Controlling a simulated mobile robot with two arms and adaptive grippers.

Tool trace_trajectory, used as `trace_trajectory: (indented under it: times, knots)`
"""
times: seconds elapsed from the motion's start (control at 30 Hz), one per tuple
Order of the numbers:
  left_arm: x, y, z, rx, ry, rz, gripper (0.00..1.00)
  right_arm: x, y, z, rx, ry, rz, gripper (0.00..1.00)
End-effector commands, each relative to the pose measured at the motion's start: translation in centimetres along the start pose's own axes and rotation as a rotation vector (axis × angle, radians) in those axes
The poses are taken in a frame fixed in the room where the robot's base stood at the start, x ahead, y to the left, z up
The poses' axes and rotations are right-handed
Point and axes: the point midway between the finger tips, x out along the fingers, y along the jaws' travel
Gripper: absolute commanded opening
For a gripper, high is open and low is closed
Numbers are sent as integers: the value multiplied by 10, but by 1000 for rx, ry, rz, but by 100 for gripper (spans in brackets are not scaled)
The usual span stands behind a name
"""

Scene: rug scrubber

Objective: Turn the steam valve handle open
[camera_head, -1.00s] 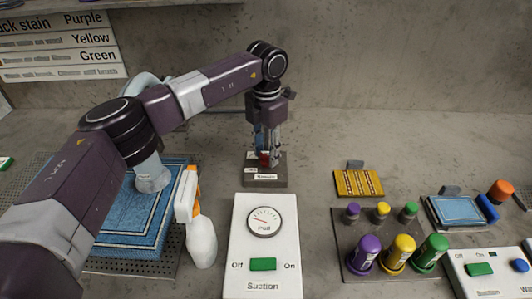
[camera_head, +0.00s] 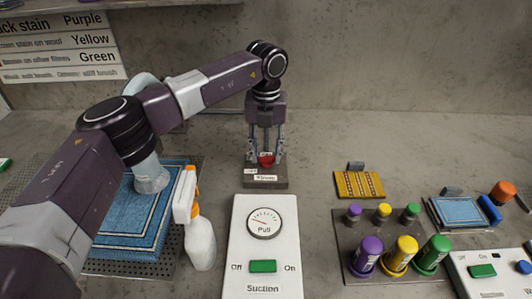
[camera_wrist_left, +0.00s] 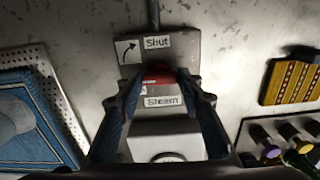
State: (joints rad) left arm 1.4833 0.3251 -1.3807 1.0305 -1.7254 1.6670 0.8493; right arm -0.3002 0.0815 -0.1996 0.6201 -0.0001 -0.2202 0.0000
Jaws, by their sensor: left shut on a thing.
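The steam valve stands on a grey block (camera_head: 266,183) at the back middle, with a "Steam" label on its front. Its red handle (camera_head: 266,160) is between the fingers of my left gripper (camera_head: 266,158), which points straight down and is shut on it. In the left wrist view the red handle (camera_wrist_left: 158,76) sits between the two fingertips (camera_wrist_left: 160,80), above the "Steam" label. A "Shut" label with a curved arrow (camera_wrist_left: 143,47) shows behind it. The fingers hide part of the handle. My right gripper is not in view.
A white suction panel (camera_head: 264,220) with a gauge and green switch stands in front of the valve. A spray bottle (camera_head: 200,240) and blue rug (camera_head: 125,230) are to the left. Several coloured bottles stand on a dark tray (camera_head: 345,240) to the right.

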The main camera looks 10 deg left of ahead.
Motion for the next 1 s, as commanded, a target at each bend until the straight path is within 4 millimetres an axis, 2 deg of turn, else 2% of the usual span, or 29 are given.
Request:
trace_trajectory:
  times: [0.67,0.7,0.83,1.0]
  knots:
    - [-3,0,2,-60,-7,-2,10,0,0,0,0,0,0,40]
    - [-3,0,2,-60,-7,-2,39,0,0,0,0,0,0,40]
    - [-2,0,2,-58,-5,-2,52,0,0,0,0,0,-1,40]
    - [-1,0,1,-57,-3,-1,52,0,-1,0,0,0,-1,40]
